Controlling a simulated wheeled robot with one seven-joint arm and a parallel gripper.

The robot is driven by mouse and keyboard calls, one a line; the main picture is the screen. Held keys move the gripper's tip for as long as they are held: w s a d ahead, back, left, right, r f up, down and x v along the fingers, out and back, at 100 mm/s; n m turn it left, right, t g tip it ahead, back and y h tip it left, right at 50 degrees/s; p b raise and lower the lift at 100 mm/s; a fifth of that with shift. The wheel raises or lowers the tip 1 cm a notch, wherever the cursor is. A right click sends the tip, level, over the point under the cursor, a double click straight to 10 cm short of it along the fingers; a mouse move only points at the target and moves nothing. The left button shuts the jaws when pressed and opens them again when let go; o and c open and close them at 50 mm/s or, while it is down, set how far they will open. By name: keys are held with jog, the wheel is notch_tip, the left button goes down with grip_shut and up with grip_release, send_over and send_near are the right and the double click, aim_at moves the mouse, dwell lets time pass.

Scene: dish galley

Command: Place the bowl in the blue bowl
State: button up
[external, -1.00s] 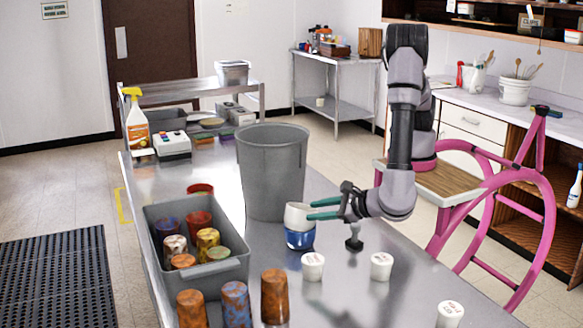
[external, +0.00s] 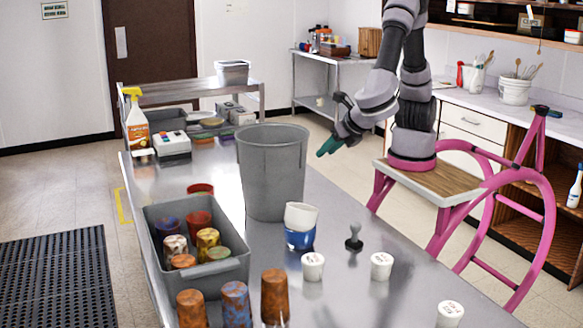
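The white bowl (external: 301,215) sits in the top of the blue bowl (external: 300,238) on the steel table. It looks somewhat tilted, and its lower part is hidden inside the blue bowl. My gripper (external: 322,153) is above and behind the bowls, to the right of the grey bin, apart from both bowls. Its green fingertips overlap in this view, so the gap between them cannot be judged. No object shows in them.
A tall grey bin (external: 272,175) stands just behind the bowls. A grey crate (external: 197,260) of patterned cups is at left. White cups (external: 313,266) and a dark stamp-like object (external: 353,240) stand at right. The table's right part has free room.

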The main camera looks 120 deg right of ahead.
jog(key=s+d+r+m+t+y, duration=0.2)
jog(key=s+d+r+m+y, duration=0.3)
jog(key=s+r+m, duration=0.3)
jog(key=s+d+r+m+t+y, duration=0.3)
jog(key=s+d+r+m+y, duration=0.2)
jog(key=m, duration=1.1)
jog(key=s+r, duration=0.3)
jog(key=s, duration=0.1)
jog(key=shift+s+d+r+y, duration=0.15)
jog(key=shift+s+r+y, duration=0.05)
jog(key=shift+s+y, duration=0.1)
jog(key=shift+o, duration=0.9)
